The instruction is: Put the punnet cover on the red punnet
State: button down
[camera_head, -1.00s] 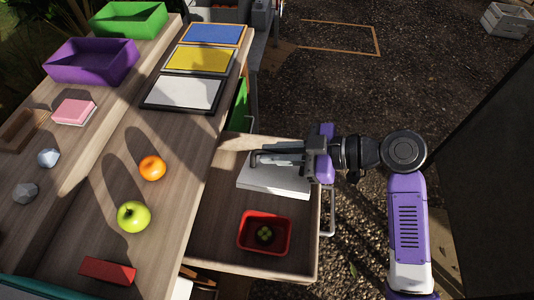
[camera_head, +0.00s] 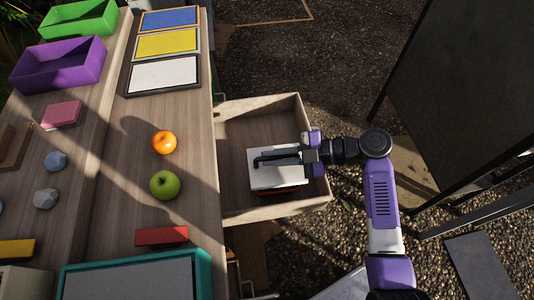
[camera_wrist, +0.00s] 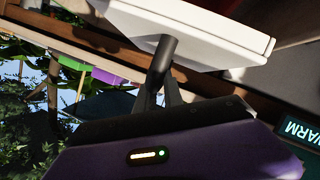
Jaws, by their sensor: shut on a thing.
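The punnet cover (camera_head: 264,176) is a flat white slab over the open wooden drawer. It also shows in the wrist view (camera_wrist: 195,28). My gripper (camera_head: 277,158) is shut on a grey handle on top of the cover. The red punnet (camera_head: 285,191) is mostly hidden under the cover; a strip of it shows at the near edge.
The drawer (camera_head: 236,142) has low walls around the punnet. The counter to the left holds an orange (camera_head: 164,142), a green apple (camera_head: 165,185), a red block (camera_head: 161,236) and a purple crate (camera_head: 60,65). A dark panel (camera_head: 470,90) stands at the right.

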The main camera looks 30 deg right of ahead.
aim_at(273, 170)
jog(key=shift+f+b, duration=1.2)
jog(key=shift+f, duration=1.15)
jog(key=shift+b, duration=0.7)
jog(key=shift+f+b, duration=1.1)
jog(key=shift+b, duration=0.05)
jog(key=c, duration=0.6)
grip_release()
